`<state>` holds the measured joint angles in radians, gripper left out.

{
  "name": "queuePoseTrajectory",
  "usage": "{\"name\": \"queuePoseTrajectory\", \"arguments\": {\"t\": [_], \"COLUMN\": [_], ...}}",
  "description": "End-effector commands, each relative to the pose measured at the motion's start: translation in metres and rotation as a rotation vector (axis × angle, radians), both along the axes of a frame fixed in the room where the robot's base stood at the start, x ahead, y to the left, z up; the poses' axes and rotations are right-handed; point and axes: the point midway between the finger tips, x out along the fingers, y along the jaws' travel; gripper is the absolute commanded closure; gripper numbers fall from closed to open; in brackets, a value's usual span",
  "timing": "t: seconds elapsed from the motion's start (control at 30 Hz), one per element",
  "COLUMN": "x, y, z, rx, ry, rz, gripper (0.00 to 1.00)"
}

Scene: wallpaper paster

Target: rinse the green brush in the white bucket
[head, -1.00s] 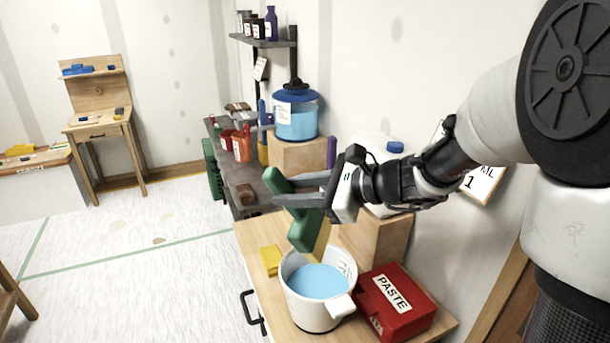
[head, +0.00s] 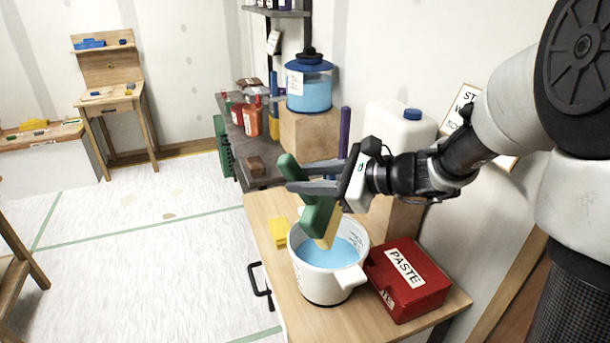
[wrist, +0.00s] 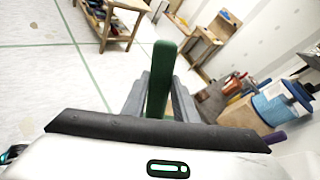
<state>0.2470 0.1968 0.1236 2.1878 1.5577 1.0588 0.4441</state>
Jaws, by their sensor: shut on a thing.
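My gripper (head: 318,178) is shut on the green brush (head: 318,213), whose handle sticks up and left above the fingers. The brush is tilted, with its pale yellow bristles (head: 331,231) pointing down. The white bucket (head: 323,287) stands on the wooden worktop and holds light blue water (head: 318,256). The bristle end is at the bucket's mouth, over or just into the water; I cannot tell if it touches. In the wrist view the green handle (wrist: 160,80) stands between the two grey fingers.
A red PASTE box (head: 408,281) sits right of the bucket and a yellow sponge-like block (head: 278,232) to its left. A white jug (head: 398,135) with a blue cap and a blue-lidded water tank (head: 309,90) stand behind. The floor at left is open.

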Motion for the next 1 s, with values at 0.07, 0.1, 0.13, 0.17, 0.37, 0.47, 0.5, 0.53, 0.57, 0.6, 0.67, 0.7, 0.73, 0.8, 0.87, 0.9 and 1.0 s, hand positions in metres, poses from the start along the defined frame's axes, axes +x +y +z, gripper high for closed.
{"name": "queuePoseTrajectory", "arguments": {"t": [0.07, 0.1, 0.13, 0.17, 0.37, 0.47, 0.5, 0.53, 0.57, 0.6, 0.67, 0.7, 0.73, 0.8, 0.87, 0.9, 1.0], "x": [0.000, 0.000, 0.000, 0.000, 0.000, 0.000, 0.000, 0.000, 0.000, 0.000, 0.000, 0.000, 0.000, 0.000, 0.000, 0.000, 0.000], "y": [0.000, 0.000, 0.000, 0.000, 0.000, 0.000, 0.000, 0.000, 0.000, 0.000, 0.000, 0.000, 0.000, 0.000, 0.000, 0.000, 0.000], "z": [-0.016, -0.020, -0.024, -0.027, -0.051, -0.060, -0.063, -0.064, -0.065, -0.066, -0.067, -0.066, -0.066, -0.066, -0.066, -0.066, -0.066], "rx": [0.001, 0.000, 0.000, 0.000, -0.001, -0.001, -0.001, -0.001, 0.000, 0.000, 0.000, 0.000, 0.000, 0.000, 0.000, 0.000, 0.000], "ry": [0.000, -0.001, -0.001, -0.001, 0.000, 0.000, 0.000, 0.000, -0.001, -0.001, -0.001, -0.001, -0.001, -0.001, -0.001, -0.001, -0.001], "rz": [0.000, 0.001, 0.001, 0.000, 0.001, 0.001, 0.001, 0.001, 0.000, 0.000, 0.001, 0.001, 0.001, 0.001, 0.000, 0.000, 0.001], "gripper": [1.00, 1.00, 1.00, 1.00, 1.00, 1.00, 1.00, 1.00, 1.00, 1.00, 1.00, 1.00, 1.00, 1.00, 1.00, 1.00, 1.00]}}
